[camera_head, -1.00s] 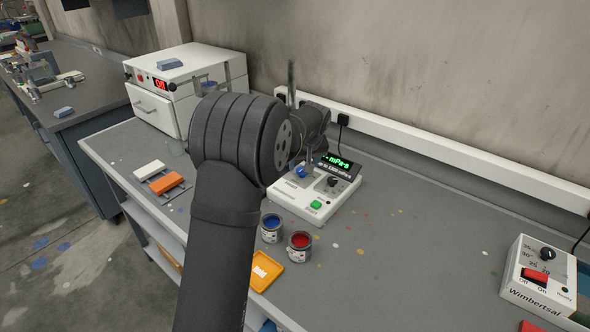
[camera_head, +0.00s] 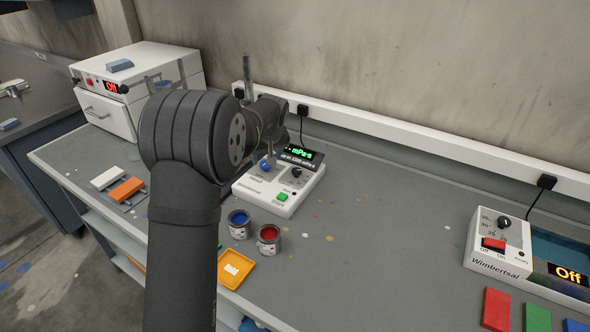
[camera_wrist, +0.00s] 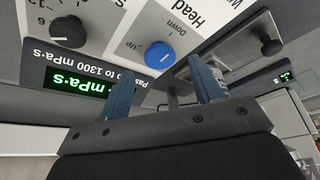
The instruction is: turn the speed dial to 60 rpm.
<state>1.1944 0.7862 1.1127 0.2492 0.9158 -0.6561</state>
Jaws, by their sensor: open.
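The white instrument box (camera_head: 262,202) stands on the bench with a green mPa·s display (camera_head: 303,153), a blue knob (camera_head: 265,165), a green button (camera_head: 281,197) and a black dial (camera_head: 296,173). In the wrist view the panel appears upside down. The black dial (camera_wrist: 68,30) is at upper left, partly cut off with its scale, so I cannot read its setting. The blue knob (camera_wrist: 160,54), marked Head and Down, is in the middle. My gripper (camera_wrist: 164,88) is open and empty, its blue fingers apart below the blue knob. In the head view my arm mostly hides the gripper.
Blue (camera_head: 238,223) and red (camera_head: 268,239) paint cans and an orange tray (camera_head: 236,269) stand in front of the box. A white oven (camera_head: 140,85) is at left, a Wimbertsal unit (camera_head: 497,243) at right. The bench between is mostly clear.

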